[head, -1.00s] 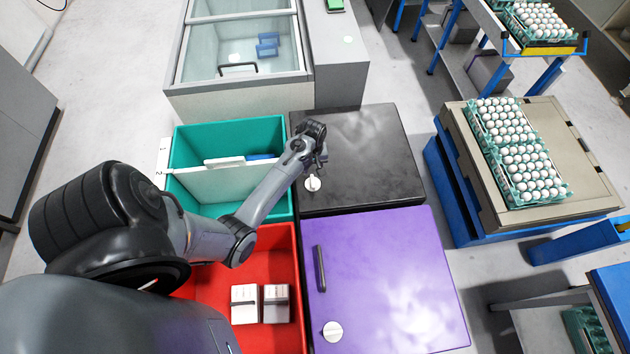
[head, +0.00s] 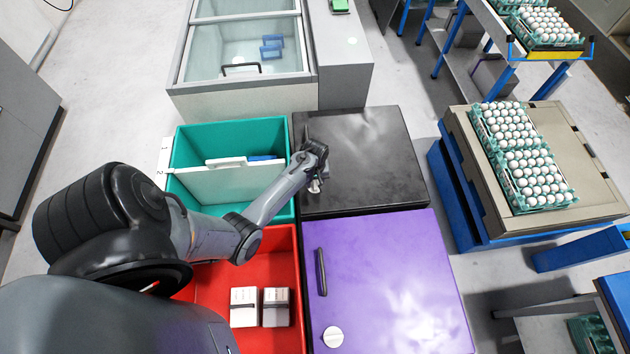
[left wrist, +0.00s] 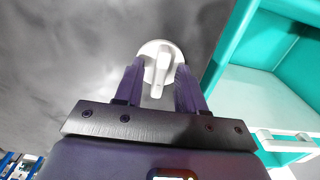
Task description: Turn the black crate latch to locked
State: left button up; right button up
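The black crate (head: 375,160) lies behind the purple one, its lid shut. Its latch is a round white knob with a raised grip bar (left wrist: 162,70). In the head view the latch (head: 315,187) is partly covered by my left gripper (head: 318,178), which is over the crate's front left corner. In the left wrist view the two fingers of my left gripper (left wrist: 161,72) stand apart on either side of the grip bar, with gaps visible. The bar points roughly along the fingers. My right gripper is not in view.
A purple crate (head: 390,285) with its own white latch (head: 333,337) is in front. A teal bin (head: 228,135) and a red bin (head: 215,290) with white boxes stand to the left. Egg trays (head: 520,155) sit on a platform at the right.

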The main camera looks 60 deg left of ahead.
pick_arm(q)
jog(key=shift+c, duration=0.4)
grip_shut()
